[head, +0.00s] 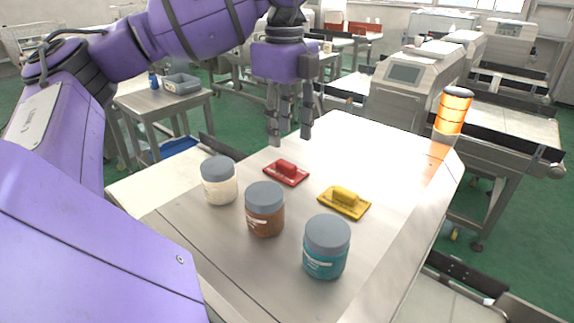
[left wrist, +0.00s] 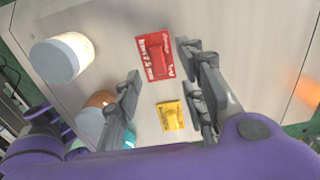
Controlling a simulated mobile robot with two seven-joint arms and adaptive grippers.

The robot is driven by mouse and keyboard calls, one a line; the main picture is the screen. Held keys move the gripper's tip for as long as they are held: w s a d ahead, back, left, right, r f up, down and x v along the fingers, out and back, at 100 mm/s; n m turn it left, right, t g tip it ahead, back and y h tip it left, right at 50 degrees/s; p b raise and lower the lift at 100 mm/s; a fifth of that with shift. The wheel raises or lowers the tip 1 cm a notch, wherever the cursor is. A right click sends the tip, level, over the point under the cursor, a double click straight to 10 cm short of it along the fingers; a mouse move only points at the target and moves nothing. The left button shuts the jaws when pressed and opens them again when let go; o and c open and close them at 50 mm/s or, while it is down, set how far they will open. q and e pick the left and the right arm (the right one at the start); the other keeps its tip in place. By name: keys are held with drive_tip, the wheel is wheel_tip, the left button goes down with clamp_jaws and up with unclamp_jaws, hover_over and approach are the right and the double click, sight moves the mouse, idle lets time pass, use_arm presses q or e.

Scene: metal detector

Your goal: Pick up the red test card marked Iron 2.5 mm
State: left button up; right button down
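The red test card (head: 286,173) lies flat on the table and has a raised red grip block on top. In the left wrist view the red card (left wrist: 154,56) shows white lettering that includes "2.5 mm". A yellow card (head: 344,202) of the same shape lies nearer and to its right; it also shows in the left wrist view (left wrist: 170,116). My left gripper (head: 289,140) points down above the table, over the far side of the red card. Its fingers are apart with nothing between them. My right gripper is in neither view.
Three grey-lidded jars stand near the cards: a cream one (head: 219,181), a brown one (head: 265,209) and a teal one (head: 326,247). An orange beacon (head: 453,112) stands at the far right. The table (head: 375,150) is bare behind the cards.

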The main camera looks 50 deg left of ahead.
sight(286, 163)
use_arm(q)
drive_tip(key=shift+s+d+f, duration=0.1)
drive_tip(key=shift+s+f, duration=0.15)
drive_tip(key=shift+f, duration=0.65)
drive_tip(key=f, duration=0.4)
drive_tip(key=shift+d+f+p, duration=0.1)
drive_tip(key=shift+d+p, duration=0.15)
drive_tip(key=shift+p, duration=0.1)
drive_tip(key=shift+f, duration=0.2)
drive_tip(key=shift+w+f, duration=0.1)
drive_tip(key=c, duration=0.9)
clamp_jaws()
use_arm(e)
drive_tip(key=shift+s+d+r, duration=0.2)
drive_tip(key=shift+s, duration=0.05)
